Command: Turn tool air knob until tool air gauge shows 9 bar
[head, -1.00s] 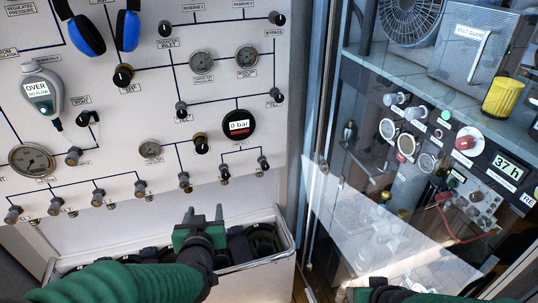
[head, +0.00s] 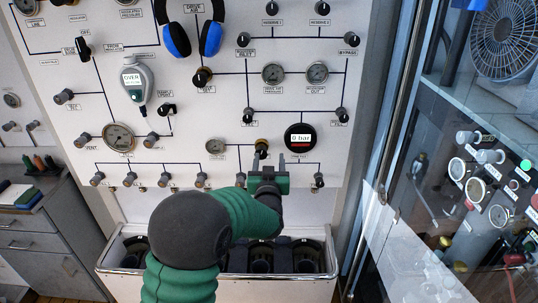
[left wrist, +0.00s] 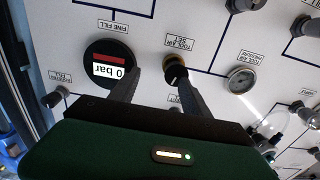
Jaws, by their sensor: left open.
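My left gripper (head: 267,162) is open and empty just below the knob. In the left wrist view the knob lies at one fingertip, not centred between the fingers (left wrist: 157,80); contact cannot be told. My right gripper is out of view.
A round digital gauge (head: 299,138) reading 0 bar is close to the knob's right. Several small valves (head: 201,180) line the panel below. A bin (head: 122,262) stands under the panel; a glass cabinet (head: 440,190) is at the right.

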